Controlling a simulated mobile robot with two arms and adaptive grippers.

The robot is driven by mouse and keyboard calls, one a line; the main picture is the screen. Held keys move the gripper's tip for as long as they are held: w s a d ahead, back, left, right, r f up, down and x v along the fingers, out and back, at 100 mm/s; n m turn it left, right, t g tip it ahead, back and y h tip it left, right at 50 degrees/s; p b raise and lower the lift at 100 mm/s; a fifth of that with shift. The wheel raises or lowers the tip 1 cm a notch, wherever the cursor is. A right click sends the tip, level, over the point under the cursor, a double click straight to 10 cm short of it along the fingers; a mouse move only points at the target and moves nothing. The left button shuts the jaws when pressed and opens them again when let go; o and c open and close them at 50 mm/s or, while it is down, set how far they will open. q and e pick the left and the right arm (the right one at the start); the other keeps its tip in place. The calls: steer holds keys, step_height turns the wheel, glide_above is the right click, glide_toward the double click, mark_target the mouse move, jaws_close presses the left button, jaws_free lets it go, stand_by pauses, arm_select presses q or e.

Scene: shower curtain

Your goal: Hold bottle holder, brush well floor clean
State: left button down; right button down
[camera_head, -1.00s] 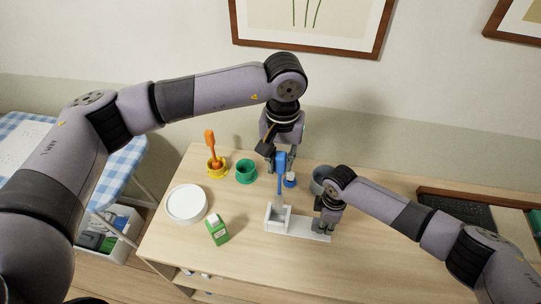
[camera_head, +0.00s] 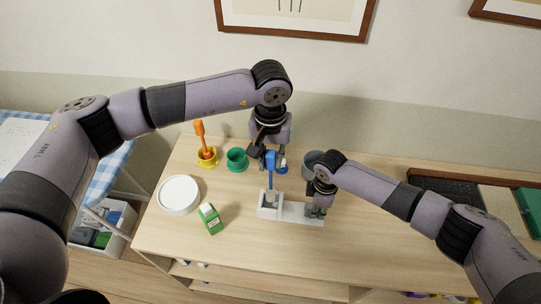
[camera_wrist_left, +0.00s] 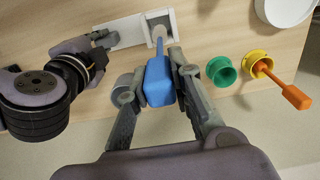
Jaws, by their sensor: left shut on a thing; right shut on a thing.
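The white bottle holder (camera_head: 290,212) stands on the wooden table, with a square well at its left end. My right gripper (camera_head: 318,205) is shut on the holder's right end; in the left wrist view it shows at the upper left (camera_wrist_left: 102,40). My left gripper (camera_head: 268,155) is shut on the blue handle of the brush (camera_head: 270,162). The brush is about upright, its lower end inside the well (camera_head: 267,208). The brush tip and well floor are hidden.
A green cup (camera_head: 237,160) and a yellow cup (camera_head: 207,158) with an orange brush stand to the left. A white round dish (camera_head: 178,195) and a green carton (camera_head: 210,219) are nearer. A grey cup (camera_head: 311,163) stands behind my right gripper. The table's front right is clear.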

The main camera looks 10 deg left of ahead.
mark_target(271, 173)
arm_select(q)
steer(key=shift+f, duration=3.25)
steer(key=shift+r, duration=2.3)
steer(key=shift+r, duration=0.1)
steer(key=shift+r, duration=3.9)
arm_select(e)
steer(key=c, duration=1.3)
jaws_free()
